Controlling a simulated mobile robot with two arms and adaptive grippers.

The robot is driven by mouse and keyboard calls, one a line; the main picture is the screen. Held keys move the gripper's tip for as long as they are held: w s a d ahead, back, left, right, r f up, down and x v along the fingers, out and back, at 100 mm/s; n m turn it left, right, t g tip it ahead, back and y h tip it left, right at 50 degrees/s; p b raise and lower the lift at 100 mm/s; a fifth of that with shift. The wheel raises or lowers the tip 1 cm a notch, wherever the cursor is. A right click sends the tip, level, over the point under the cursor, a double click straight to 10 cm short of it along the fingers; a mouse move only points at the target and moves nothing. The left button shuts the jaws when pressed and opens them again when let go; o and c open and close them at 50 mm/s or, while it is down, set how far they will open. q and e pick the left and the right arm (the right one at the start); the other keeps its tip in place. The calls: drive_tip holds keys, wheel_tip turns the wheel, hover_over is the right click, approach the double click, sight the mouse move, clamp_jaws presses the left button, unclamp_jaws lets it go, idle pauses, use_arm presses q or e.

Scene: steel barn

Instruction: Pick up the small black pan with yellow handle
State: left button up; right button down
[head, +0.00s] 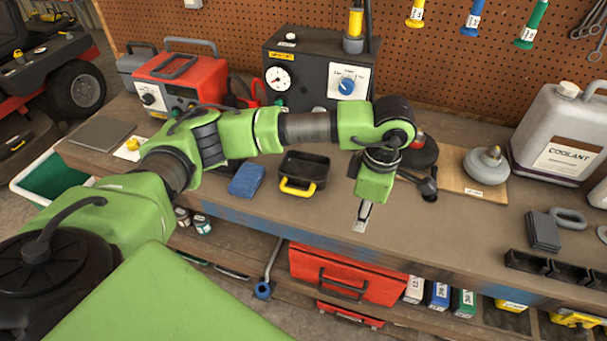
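The small black pan (304,168) is a shallow rectangular tray with a yellow handle (298,188) on its near side. It sits on the workbench (440,220), below the middle of my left arm. My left gripper (361,217) points down to the right of the pan, near the bench's front edge, and is apart from it. Its fingers show as one narrow grey shape, so I cannot tell whether they are open or shut. My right gripper is not in view.
A blue sponge (247,180) lies just left of the pan. Behind stand a red box (184,83) and a black gauge unit (305,75). A wooden board (455,181) and coolant jug (559,135) stand right. A red toolbox (345,275) is below.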

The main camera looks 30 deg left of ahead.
use_arm(q)
drive_tip(key=w+a+r+n+y, duration=0.1)
drive_tip(key=a+r+y, duration=0.1)
drive_tip(key=a, duration=0.3)
drive_tip(key=w+a+r+y, duration=0.2)
drive_tip(key=a+r, duration=0.1)
drive_tip(key=a, duration=0.3)
hover_over(302, 192)
drive_tip(key=d, duration=0.3)
drive_tip(key=shift+t, duration=0.3)
wheel_tip(302, 192, down, 8)
drive_tip(key=shift+w+r, duration=0.1)
drive_tip(key=shift+r, duration=0.05)
drive_tip(key=x, duration=0.1)
drive_tip(key=p+x, duration=0.1)
drive_tip(key=x, duration=0.1)
drive_tip(key=p+x, duration=0.1)
drive_tip(key=shift+s+a, duration=0.4)
drive_tip(key=shift+a, duration=0.05)
drive_tip(key=shift+w+a+f, duration=0.1)
drive_tip(key=shift+f, duration=0.4)
clamp_jaws()
